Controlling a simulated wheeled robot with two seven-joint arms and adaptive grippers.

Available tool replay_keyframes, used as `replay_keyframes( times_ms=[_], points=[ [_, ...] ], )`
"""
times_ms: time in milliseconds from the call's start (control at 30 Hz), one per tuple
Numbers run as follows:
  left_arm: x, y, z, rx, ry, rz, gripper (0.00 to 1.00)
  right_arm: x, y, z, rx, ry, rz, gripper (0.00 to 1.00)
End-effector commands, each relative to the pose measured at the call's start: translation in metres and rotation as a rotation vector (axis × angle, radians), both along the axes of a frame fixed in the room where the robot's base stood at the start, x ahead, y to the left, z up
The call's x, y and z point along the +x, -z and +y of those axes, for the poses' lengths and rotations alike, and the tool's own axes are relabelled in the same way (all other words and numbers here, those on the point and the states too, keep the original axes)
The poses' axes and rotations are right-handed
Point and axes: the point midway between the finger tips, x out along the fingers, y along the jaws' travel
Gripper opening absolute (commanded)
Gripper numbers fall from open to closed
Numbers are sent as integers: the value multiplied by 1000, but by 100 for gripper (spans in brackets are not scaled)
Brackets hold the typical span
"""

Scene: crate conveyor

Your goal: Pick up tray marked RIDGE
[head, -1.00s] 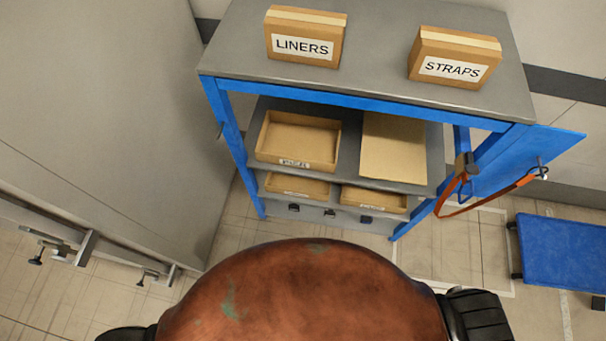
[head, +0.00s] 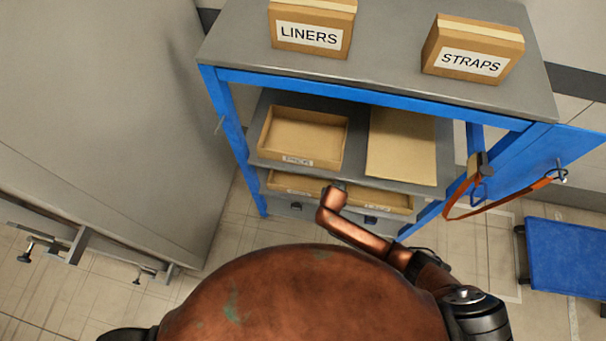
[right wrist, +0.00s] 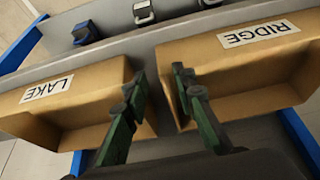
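The tray marked RIDGE (right wrist: 255,65) is an open tan tray at the right of the right wrist view, its label upside down. A matching tray marked LAKE (right wrist: 65,100) is at the left, with a narrow gap between them. My right gripper (right wrist: 160,93) is open and empty, with its dark green fingers by the near ends of the two trays; contact cannot be told. In the head view my right arm (head: 345,218) reaches to the lower shelf, partly covering the trays (head: 287,182) there. My left gripper is not in view.
The blue-framed rack (head: 232,130) holds a tray (head: 300,135) and flat board (head: 402,145) above. LINERS (head: 312,27) and STRAPS (head: 472,50) boxes stand on top. An orange strap (head: 505,195) hangs at right. A blue platform (head: 568,260) is lower right.

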Motion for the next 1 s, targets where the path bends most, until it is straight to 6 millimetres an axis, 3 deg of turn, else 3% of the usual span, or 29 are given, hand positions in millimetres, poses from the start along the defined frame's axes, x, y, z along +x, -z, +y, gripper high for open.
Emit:
replay_keyframes(
  times_ms=[300, 500, 600, 900, 1000],
  points=[
    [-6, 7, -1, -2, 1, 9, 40, 26, 0, -8, -1, 0, -2, 25],
    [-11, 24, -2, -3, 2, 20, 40, 35, 36, -11, -2, 0, 3, 25],
    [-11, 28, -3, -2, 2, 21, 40, 39, 45, -12, -1, -1, 1, 25],
    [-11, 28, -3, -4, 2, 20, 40, 41, 46, -12, 1, 0, 0, 25],
    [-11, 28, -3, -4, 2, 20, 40, 41, 46, -12, 1, 0, 0, 18]
  ],
)
